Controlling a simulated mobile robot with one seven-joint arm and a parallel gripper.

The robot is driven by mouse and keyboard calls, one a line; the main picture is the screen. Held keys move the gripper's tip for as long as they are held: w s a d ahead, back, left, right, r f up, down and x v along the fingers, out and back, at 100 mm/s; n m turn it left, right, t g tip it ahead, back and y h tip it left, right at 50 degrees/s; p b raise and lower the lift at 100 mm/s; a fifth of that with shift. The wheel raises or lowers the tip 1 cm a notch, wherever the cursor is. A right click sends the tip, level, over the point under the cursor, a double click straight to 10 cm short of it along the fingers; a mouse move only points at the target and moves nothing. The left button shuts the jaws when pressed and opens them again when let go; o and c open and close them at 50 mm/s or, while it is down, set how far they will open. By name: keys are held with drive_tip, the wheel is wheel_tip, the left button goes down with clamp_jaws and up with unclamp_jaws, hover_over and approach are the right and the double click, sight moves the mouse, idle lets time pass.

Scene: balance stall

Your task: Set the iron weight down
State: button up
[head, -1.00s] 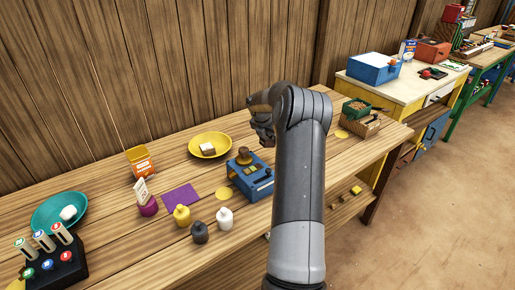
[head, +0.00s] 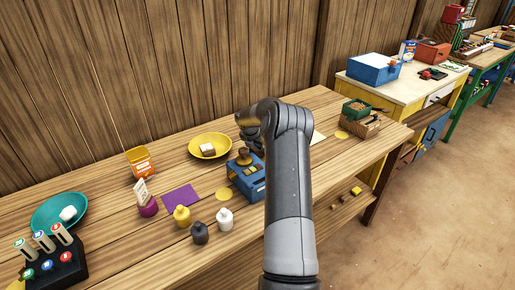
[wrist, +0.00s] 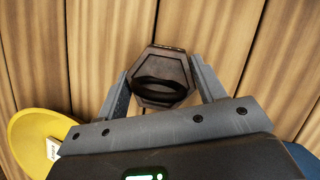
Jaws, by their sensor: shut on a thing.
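The iron weight (wrist: 163,80), a dark six-sided block with a ring handle, is between the fingers of my gripper (wrist: 160,70) in the wrist view. The fingers are shut on its sides. Bare wooden planks show around it; I cannot tell how high it is above them. In the head view my gripper (head: 247,125) is small and partly hidden by my wrist, near the back of the stall table, right of the yellow dish (head: 193,149). The weight cannot be made out there.
The yellow dish (wrist: 32,128) holds a small block (head: 208,150). A blue box (head: 250,182) with a brown knobbed piece stands just in front. Bottles (head: 199,233) stand front left.

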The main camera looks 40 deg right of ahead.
drive_tip(key=o, duration=1.8)
drive_tip(key=shift+f, duration=0.1)
drive_tip(key=shift+c, duration=0.2)
